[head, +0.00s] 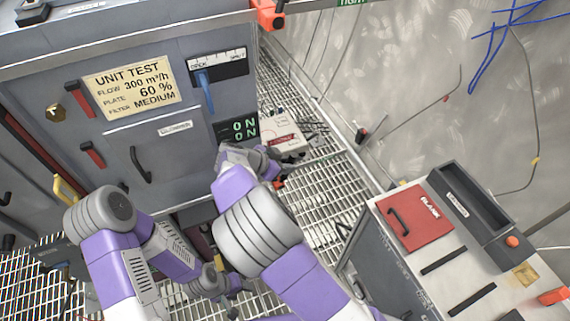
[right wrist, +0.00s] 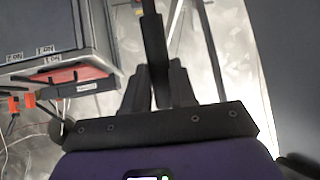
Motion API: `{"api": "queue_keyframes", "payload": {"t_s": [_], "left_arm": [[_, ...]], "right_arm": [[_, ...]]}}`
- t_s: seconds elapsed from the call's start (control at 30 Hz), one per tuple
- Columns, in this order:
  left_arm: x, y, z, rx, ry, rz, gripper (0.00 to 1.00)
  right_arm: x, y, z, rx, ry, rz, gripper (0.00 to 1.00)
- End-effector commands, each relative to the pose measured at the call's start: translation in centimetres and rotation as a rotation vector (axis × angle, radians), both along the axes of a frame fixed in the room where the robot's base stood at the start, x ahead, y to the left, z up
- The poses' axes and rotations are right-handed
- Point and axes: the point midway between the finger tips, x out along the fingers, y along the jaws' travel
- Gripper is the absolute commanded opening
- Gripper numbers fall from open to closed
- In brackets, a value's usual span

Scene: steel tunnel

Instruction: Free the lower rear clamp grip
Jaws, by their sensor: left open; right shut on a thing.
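In the right wrist view my right gripper (right wrist: 158,80) is shut on a dark upright bar (right wrist: 152,30), which runs up out of the picture. I cannot tell whether this bar is the lower rear clamp grip. In the head view the right arm reaches to the grey unit's right edge, and its fingers are hidden. My left gripper (head: 222,284) is low in front of the unit, small and partly covered by the arms. It is open, with nothing seen between its fingers. Two red grips, an upper one (head: 80,99) and a lower one (head: 92,155), sit on the unit's front.
The grey unit (head: 165,142) carries a test card (head: 132,86) and a blue lever (head: 204,92). A pale box (head: 283,136) stands beside it on the grating (head: 310,185). At right is a bench with a red panel (head: 413,218). Cables hang along the wall.

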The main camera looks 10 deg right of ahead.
Motion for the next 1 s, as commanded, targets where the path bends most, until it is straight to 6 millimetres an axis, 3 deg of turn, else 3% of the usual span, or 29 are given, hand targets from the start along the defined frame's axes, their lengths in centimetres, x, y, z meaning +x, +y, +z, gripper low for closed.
{"api": "queue_keyframes", "payload": {"t_s": [0.1,0.13,0.2,0.57,1.0], "left_arm": [[0.0,0.0,0.0,0.0,0.0,0.0,0.52],[0.0,0.0,0.0,0.0,0.0,0.0,0.52],[0.0,0.0,0.0,0.0,0.0,0.0,0.52],[0.0,0.0,0.2,0.0,0.0,0.0,0.52],[0.0,0.0,2.0,0.0,0.0,0.0,0.52]], "right_arm": [[0.0,0.1,-0.1,-0.001,0.002,0.003,0.0],[0.0,0.1,-0.1,-0.001,0.002,0.003,0.27],[0.0,0.1,-0.1,-0.001,0.002,0.003,0.37],[-0.2,0.5,0.4,0.001,0.001,0.004,0.37],[-2.4,4.8,4.7,0.0,0.001,0.004,0.37]]}}
